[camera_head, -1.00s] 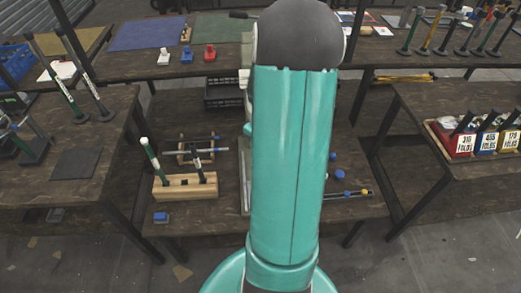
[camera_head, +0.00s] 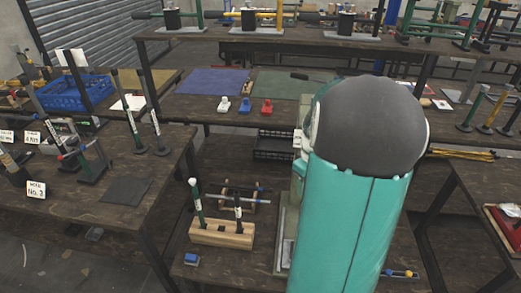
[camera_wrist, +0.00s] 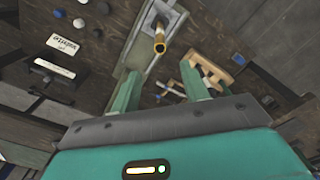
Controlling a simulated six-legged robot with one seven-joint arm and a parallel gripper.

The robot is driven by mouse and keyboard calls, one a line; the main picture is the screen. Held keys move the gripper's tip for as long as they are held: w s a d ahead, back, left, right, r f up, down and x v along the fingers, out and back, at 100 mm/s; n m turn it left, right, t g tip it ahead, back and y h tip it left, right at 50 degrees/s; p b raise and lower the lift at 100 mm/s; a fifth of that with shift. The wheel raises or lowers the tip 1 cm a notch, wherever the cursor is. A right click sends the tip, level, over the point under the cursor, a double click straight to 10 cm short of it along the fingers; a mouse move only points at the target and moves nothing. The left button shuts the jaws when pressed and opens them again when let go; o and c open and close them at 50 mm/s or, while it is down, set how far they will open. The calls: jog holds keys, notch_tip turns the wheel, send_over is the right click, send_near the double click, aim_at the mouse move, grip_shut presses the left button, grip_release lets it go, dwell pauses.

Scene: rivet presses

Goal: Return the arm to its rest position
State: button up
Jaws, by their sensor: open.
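My teal arm with its dark rounded joint (camera_head: 372,125) stands upright in the right half of the head view. It hides my gripper there. In the wrist view my gripper (camera_wrist: 160,90) is open, with two green fingers apart and nothing between them. Beyond the fingertips is a grey press (camera_wrist: 150,60) with a brass-coloured rod end (camera_wrist: 159,42). In the head view the press (camera_head: 283,240) is mostly hidden behind my arm.
A wooden block with upright tools (camera_head: 222,234) and a small blue block (camera_head: 192,259) lie left of the press. A blue crate (camera_head: 80,93) stands on a table at the left. A black crate (camera_head: 273,144) lies behind. Floor shows at the lower left.

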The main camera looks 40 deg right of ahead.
jog(key=w+a+r+t+h, duration=0.1)
jog(key=w+a+r, duration=0.1)
jog(key=a+r, duration=0.5)
jog(key=w+a+r+t+h, duration=0.1)
jog(key=w+a+r, duration=0.15)
jog(key=a, duration=0.85)
jog(key=s+a+r+t+y, duration=0.1)
jog(key=s+a+r, duration=0.1)
jog(key=a, duration=0.7)
jog(key=s+a+r+t+y, duration=0.1)
jog(key=s+a+r+t, duration=0.1)
jog(key=s+a, duration=0.3)
jog(key=a+r, duration=0.1)
jog(key=a, duration=0.2)
jog(key=shift+a+r+n+t, duration=0.3)
jog(key=shift+a+r+n, duration=0.05)
jog(key=shift+n, duration=0.05)
jog(key=shift+s, duration=0.1)
jog(key=shift+c, duration=1)
jog(key=shift+d, duration=0.15)
